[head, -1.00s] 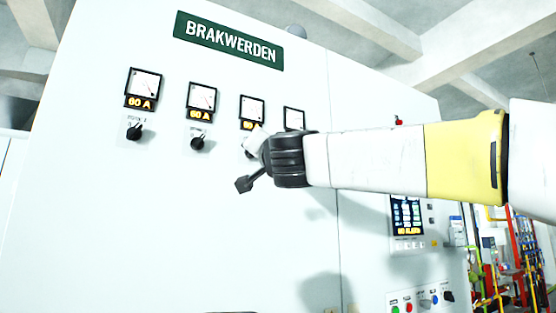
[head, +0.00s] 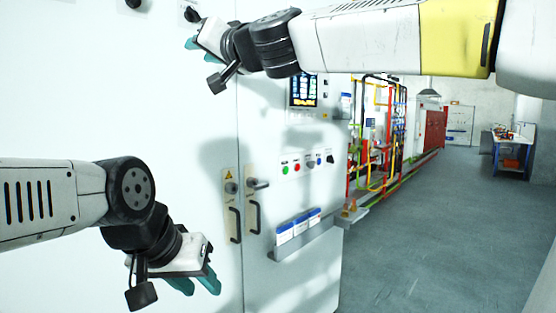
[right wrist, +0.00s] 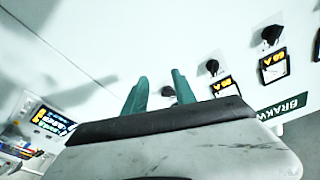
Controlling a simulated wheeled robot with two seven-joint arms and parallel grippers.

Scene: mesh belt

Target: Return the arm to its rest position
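My right gripper (head: 191,50) is in front of the white cabinet (head: 110,110), close to a black rotary knob (head: 192,14) at the top of the head view. In the right wrist view its two teal fingers (right wrist: 160,76) stand apart with nothing held. A black knob (right wrist: 168,91) shows in the gap between them, on the panel behind. My left gripper (head: 197,284) is at the lower left of the head view, below the right one. Its teal fingers point down and right, look apart, and hold nothing visible.
The cabinet has door handles (head: 234,222), a lit display (head: 303,90), coloured buttons (head: 297,168) and a document holder (head: 300,245) jutting from its front. Coloured pipes (head: 375,140) and a blue table (head: 510,150) stand farther back. The grey floor (head: 440,240) at right is clear.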

